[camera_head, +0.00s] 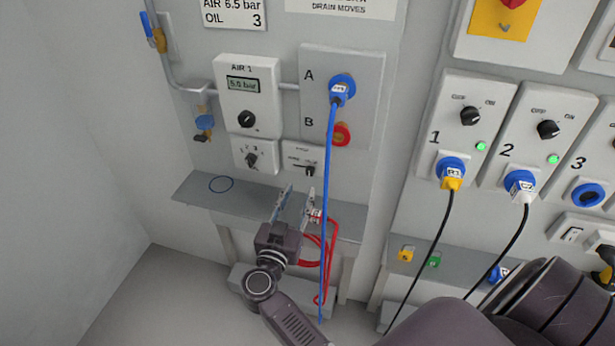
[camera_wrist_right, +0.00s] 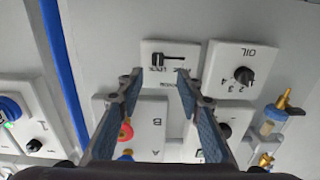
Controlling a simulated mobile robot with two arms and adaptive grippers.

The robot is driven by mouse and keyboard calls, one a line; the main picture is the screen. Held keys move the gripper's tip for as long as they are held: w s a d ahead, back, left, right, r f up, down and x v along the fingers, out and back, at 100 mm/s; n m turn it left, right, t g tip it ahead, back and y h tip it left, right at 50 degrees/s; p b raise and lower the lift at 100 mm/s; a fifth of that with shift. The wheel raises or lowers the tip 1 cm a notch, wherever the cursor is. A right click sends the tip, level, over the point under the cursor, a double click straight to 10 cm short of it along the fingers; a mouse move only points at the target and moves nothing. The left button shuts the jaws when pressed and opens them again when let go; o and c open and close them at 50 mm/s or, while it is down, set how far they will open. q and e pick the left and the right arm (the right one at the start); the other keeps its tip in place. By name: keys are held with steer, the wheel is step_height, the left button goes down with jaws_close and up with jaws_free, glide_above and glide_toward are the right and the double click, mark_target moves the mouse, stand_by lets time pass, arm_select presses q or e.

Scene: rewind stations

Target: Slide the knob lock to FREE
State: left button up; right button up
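The knob lock is a small white plate (camera_head: 300,150) below the A/B panel, with a dark slider (camera_head: 310,170) toward the right end of its slot. Its lettering is too small to read surely. In the right wrist view, the picture is upside down; the plate (camera_wrist_right: 190,48) appears beyond the fingertips, with its dark slider (camera_wrist_right: 157,58) at the left end of the slot. My right gripper (camera_head: 297,195) is open and empty, below the plate and apart from it; its fingers also show in the wrist view (camera_wrist_right: 160,78). My left gripper is not in view.
A blue cable (camera_head: 325,210) hangs from socket A, right of the plate. An OIL dial (camera_head: 251,159) sits left of it, the AIR 1 panel (camera_head: 262,98) above left. A grey shelf (camera_head: 195,190) lies below, and a red hose (camera_head: 331,255) hangs behind my gripper.

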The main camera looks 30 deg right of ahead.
mark_target(309, 173)
steer(key=x, duration=0.7)
steer(key=shift+w+d+f, duration=0.1)
steer(key=shift+d, duration=0.3)
steer(key=shift+c, duration=0.2)
jaws_close()
